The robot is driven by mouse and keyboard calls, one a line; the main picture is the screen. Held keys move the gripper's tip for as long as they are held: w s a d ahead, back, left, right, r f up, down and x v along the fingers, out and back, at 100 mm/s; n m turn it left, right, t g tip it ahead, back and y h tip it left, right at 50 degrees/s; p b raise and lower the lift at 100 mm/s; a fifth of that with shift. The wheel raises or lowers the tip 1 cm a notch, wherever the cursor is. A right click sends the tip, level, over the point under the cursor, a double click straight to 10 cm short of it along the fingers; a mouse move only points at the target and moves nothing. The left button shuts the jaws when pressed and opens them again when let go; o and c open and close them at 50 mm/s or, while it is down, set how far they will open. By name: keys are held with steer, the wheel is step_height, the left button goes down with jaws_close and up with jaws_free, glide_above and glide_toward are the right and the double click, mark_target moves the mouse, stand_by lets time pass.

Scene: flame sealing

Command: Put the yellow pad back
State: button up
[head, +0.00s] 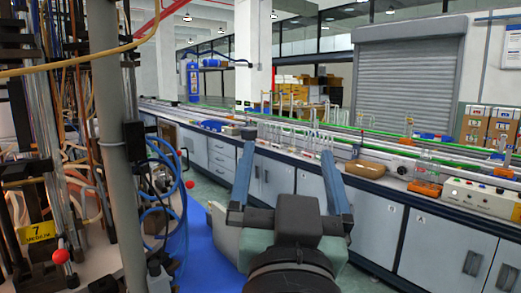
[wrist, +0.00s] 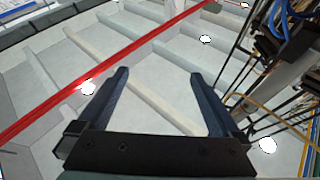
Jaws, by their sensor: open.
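My gripper (head: 287,145) is raised in front of me in the head view, its two blue-grey fingers wide apart and pointing up. In the wrist view my gripper (wrist: 159,73) is open, with nothing between the fingers and the ceiling beyond them. I cannot make out a pad that is clearly yellow. A tan-brown oval object (head: 366,171) lies on the workbench, to the right of my gripper; I cannot tell whether it is the pad.
The long workbench (head: 391,186) runs across the room, with glassware, a clear bottle (head: 422,168) and a control box (head: 481,196) on it. A machine with rods, hoses and a yellow number 7 sign (head: 38,232) stands close at left. Blue floor shows between them.

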steer(key=s+a+r+n+t+y, duration=0.1)
steer(key=s+a+r+n+t, duration=0.1)
steer(key=s+r, duration=0.7)
steer(key=a+r+t, duration=0.1)
steer(key=t, duration=0.1)
steer(key=shift+s+r+t+y, duration=0.3)
steer(key=shift+s+r+t, duration=0.05)
steer(key=shift+t, duration=0.05)
steer(key=shift+r, duration=0.15)
